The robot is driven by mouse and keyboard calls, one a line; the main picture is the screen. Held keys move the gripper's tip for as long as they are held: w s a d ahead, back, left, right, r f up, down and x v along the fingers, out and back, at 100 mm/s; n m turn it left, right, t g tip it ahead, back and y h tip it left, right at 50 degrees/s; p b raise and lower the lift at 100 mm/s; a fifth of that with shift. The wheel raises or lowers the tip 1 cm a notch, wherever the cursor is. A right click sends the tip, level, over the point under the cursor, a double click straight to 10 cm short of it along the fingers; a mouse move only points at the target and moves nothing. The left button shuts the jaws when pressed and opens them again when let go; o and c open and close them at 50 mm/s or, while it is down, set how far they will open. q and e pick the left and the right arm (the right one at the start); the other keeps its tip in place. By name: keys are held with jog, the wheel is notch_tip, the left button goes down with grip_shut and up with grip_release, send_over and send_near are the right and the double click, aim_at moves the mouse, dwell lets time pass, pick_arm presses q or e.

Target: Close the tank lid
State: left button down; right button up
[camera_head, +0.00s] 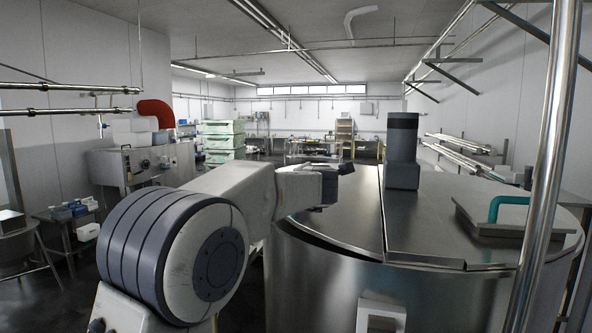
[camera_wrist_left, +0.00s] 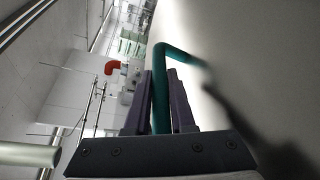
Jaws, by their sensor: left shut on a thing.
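The steel tank (camera_head: 400,300) stands at the right in the head view. Its left lid half (camera_head: 345,225) lies almost flat over the opening, with a dark gap under its left front edge. My left gripper (camera_head: 343,169) is over the far left part of this lid. In the left wrist view my left gripper (camera_wrist_left: 160,95) is shut on a teal bent handle (camera_wrist_left: 172,50), with the grey lid surface (camera_wrist_left: 275,60) beside it. In the head view this handle is hidden. My right gripper is not in view.
A dark upright block (camera_head: 402,150) stands on the middle of the tank top. A square plate with another teal handle (camera_head: 508,202) sits on the right part. A vertical steel pipe (camera_head: 550,150) rises in front at right. Green crates (camera_head: 222,140) and benches stand behind.

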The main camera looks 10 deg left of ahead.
pick_arm(q)
jog(key=shift+a+f+n+g, duration=0.15)
jog(key=shift+f+n, duration=0.1)
jog(key=shift+f, duration=0.35)
jog(key=shift+a+f+n+g, duration=0.15)
jog(key=shift+f+n, duration=0.1)
jog(key=shift+f, duration=0.45)
jog(key=c, duration=0.8)
grip_release()
jog(key=shift+b, duration=0.3)
jog(key=shift+o, duration=0.2)
jog(key=shift+s, duration=0.1)
jog(key=shift+s+d, duration=0.15)
jog(key=shift+s, duration=0.15)
jog(key=b+v, duration=0.3)
jog(key=v, duration=0.6)
jog(key=shift+s, duration=0.35)
